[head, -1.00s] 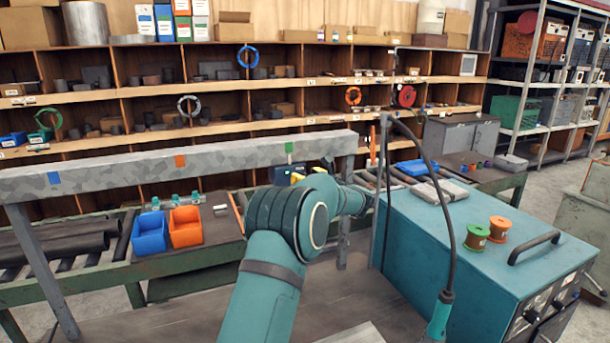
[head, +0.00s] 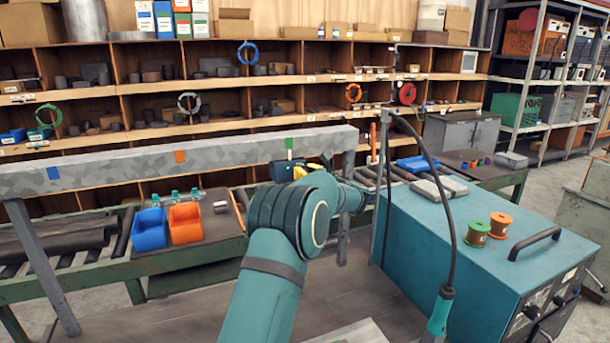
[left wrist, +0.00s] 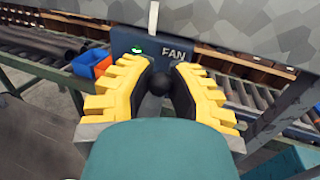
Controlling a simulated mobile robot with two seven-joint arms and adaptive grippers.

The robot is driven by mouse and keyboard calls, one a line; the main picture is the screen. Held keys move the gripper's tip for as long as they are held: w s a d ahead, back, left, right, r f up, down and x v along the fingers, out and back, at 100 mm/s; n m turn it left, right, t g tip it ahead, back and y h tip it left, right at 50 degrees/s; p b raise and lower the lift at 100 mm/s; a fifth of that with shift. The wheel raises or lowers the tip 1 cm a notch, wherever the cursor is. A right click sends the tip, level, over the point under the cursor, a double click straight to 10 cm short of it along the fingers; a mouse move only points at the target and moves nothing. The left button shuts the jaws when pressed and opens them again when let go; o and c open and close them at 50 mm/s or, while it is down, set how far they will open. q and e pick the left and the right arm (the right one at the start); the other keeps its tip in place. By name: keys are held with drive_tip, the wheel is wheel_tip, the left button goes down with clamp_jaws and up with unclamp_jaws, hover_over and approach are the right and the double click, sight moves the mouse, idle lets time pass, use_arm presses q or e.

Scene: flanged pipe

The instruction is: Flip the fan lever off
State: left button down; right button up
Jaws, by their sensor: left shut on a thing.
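The dark blue fan box (left wrist: 192,52) with the white word FAN hangs under the grey beam. A small green light (left wrist: 137,50) shows on its face. The lever's black ball knob (left wrist: 159,84) is between the yellow-padded fingers of my left gripper (left wrist: 162,66), which is shut on it. The rest of the lever is hidden. In the head view, the fan box (head: 283,172) is partly behind my left arm, and only a little yellow of the left gripper (head: 308,169) shows. My right gripper is not in view.
The grey beam (head: 110,170) crosses above the bench on posts. A blue bin (head: 150,231) and an orange bin (head: 186,224) stand left of my arm. A teal machine (head: 450,245) with spools and a cable stands to the right.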

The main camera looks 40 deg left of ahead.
use_arm(q)
drive_tip(key=shift+d+f+n+g+y+b, duration=0.1)
drive_tip(key=shift+f+n+g+y+b, duration=0.45)
drive_tip(key=shift+y+b, duration=1.35)
drive_tip(key=shift+f+n+g+y+b, duration=0.1)
drive_tip(key=shift+f+n+y+b, duration=1.05)
drive_tip(key=shift+b, duration=1.4)
drive_tip(key=shift+d+f+n+g+y+b, duration=0.1)
drive_tip(key=shift+f+n+g+y+b, duration=0.35)
drive_tip(key=shift+y+b, duration=1.5)
drive_tip(key=shift+a+n+b, duration=0.1)
drive_tip(key=shift+n+b, duration=0.25)
drive_tip(key=c, duration=0.8)
unclamp_jaws()
drive_tip(key=shift+r+h, duration=0.15)
drive_tip(key=shift+h, duration=0.15)
